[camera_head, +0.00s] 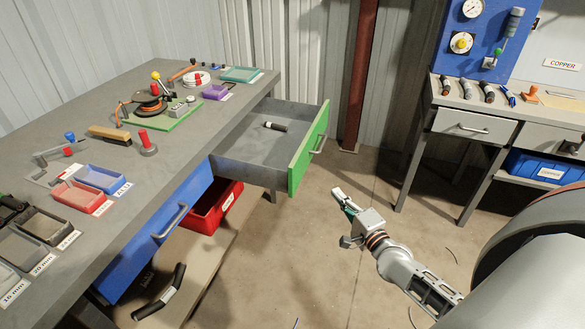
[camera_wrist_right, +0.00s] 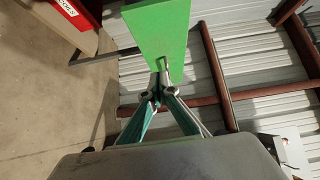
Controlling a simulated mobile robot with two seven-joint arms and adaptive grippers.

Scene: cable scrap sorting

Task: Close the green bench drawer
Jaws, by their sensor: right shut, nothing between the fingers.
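The green bench drawer (camera_head: 309,147) is pulled well out from the right end of the grey workbench. Its bar handle (camera_head: 318,145) is on the green front, and a short black cylinder (camera_head: 274,127) lies inside. My right gripper (camera_head: 338,195) is shut and empty, in front of and to the right of the drawer front. In the right wrist view the green front (camera_wrist_right: 160,25) stands ahead, with its handle (camera_wrist_right: 162,72) just beyond the closed fingertips (camera_wrist_right: 158,92); contact cannot be told. My left gripper is not in view.
The blue drawer (camera_head: 155,240) beside it is shut. A red bin (camera_head: 212,208) stands below the bench. Trays and tools cover the benchtop (camera_head: 190,160). A second bench (camera_head: 475,110) stands at the right, past a rust-red post (camera_head: 361,75). The floor around my right gripper is mostly clear.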

